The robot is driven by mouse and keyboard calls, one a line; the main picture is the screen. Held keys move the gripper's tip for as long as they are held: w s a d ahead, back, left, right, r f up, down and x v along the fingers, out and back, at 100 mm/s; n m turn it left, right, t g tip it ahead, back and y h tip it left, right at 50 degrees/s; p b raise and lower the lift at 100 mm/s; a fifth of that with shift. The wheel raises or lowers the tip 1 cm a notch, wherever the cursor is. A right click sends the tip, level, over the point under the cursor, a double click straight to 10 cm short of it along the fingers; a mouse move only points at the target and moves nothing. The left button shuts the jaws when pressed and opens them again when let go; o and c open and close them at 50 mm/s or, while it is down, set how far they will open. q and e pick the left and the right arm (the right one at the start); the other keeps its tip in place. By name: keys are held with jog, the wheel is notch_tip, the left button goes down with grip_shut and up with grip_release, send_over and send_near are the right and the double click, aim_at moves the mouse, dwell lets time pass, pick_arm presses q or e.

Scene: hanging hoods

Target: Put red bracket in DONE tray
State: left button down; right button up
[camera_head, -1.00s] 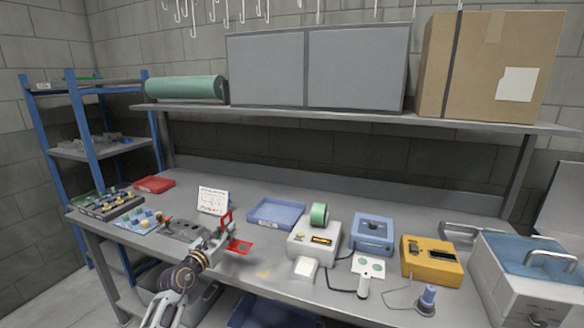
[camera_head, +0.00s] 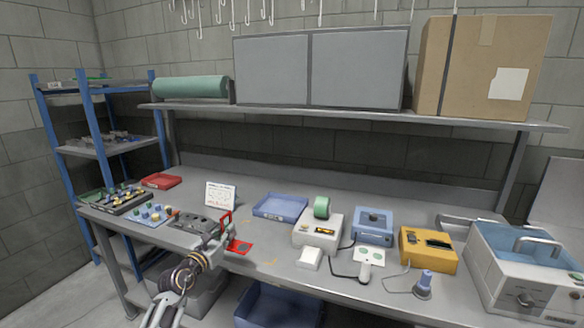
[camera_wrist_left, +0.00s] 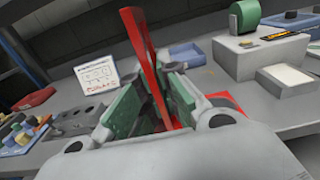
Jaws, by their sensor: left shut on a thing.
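My left gripper (camera_head: 218,240) is shut on the red bracket (camera_head: 227,217) over the front of the bench. The bracket's upright red strip rises between the fingers; it also shows in the left wrist view (camera_wrist_left: 143,45). A flat red plate with a dark middle lies just right of the fingers and appears to be part of the bracket; the fingers partly hide where they join. A shallow blue tray (camera_head: 280,207) with a white front label lies behind and right of the gripper, apart from the bracket. The label is too small to read. My right gripper is not in view.
A white card (camera_head: 220,194) stands behind the gripper. A grey fixture block (camera_head: 190,222), part racks and a red tray (camera_head: 160,181) lie left. A white device with green tape (camera_head: 318,232) stands right of the blue tray. A blue bin (camera_head: 278,306) is below the bench.

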aim_at(229, 248)
pick_arm(q)
jog(key=shift+s, duration=0.2)
jog(key=shift+d+f, duration=0.1)
jog(key=shift+f, duration=0.35)
jog(key=shift+s+d+f+y, duration=0.1)
jog(key=shift+s+f+y, duration=0.2)
jog(key=shift+s+f, duration=0.6)
jog(key=s+f+n+y, duration=0.2)
jog(key=s+f, duration=0.4)
jog(key=s, duration=0.5)
jog(key=s+a+f+n+t+y+p, duration=0.1)
jog(key=s+f+n+y, duration=0.1)
jog(key=s+f, duration=0.5)
jog(key=s+y, duration=0.1)
jog(key=s, duration=0.2)
jog(key=shift+s+f+y, duration=0.25)
jog(key=shift+s+y, duration=0.05)
jog(key=shift+s, duration=0.1)
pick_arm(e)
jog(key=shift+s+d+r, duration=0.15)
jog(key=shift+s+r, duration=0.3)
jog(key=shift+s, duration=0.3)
